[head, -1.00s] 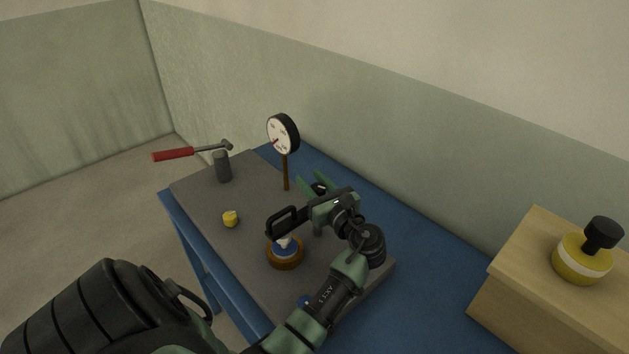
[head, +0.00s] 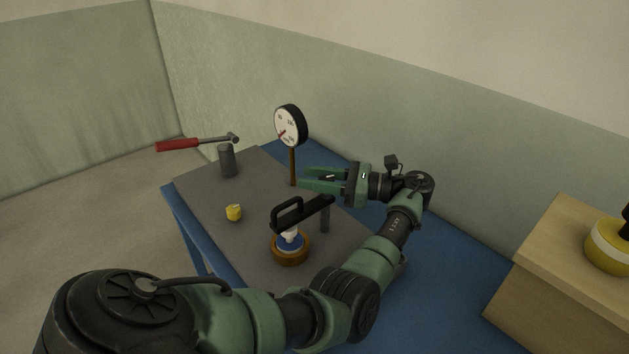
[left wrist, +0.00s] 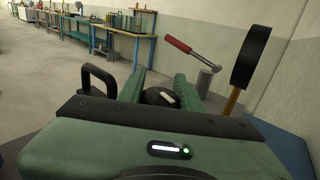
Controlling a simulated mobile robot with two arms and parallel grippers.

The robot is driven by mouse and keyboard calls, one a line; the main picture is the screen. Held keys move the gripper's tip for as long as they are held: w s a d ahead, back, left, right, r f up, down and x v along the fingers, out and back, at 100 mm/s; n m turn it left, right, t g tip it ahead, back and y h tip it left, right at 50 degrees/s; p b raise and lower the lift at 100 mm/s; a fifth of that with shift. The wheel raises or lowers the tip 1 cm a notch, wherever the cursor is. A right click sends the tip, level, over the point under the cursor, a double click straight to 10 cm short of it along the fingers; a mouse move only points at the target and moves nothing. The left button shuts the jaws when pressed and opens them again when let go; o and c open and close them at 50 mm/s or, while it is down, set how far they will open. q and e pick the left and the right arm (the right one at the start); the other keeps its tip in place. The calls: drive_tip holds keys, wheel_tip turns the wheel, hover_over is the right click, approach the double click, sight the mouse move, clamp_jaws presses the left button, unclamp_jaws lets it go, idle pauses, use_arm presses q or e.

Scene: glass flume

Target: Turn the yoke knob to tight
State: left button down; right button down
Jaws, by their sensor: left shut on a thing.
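The yoke (head: 305,212), a black bar with a loop handle, lies over a small white and blue piece (head: 290,241) in a round brown base. A grey post (head: 325,219) stands under its right end. My left gripper (head: 304,179) is above that end, its green fingers pointing left. In the left wrist view the fingers sit either side of a dark round knob (left wrist: 153,96) with a pale mark, and are shut on it. My right gripper is not in view.
A dial gauge (head: 290,126) on a brown stick stands just beyond the fingertips. A small yellow piece (head: 234,212) lies on the grey board (head: 200,184). A wooden block (head: 560,240) with a yellow container stands right.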

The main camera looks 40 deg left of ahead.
use_arm(q)
drive_tip(key=shift+s+d+f+n+g+h+b, duration=0.1)
drive_tip(key=shift+s+d+n+g+h+b, duration=0.05)
drive_tip(key=shift+n+g+h+b, duration=0.75)
drive_tip(key=c, duration=1)
unclamp_jaws()
drive_tip(key=shift+o, duration=0.2)
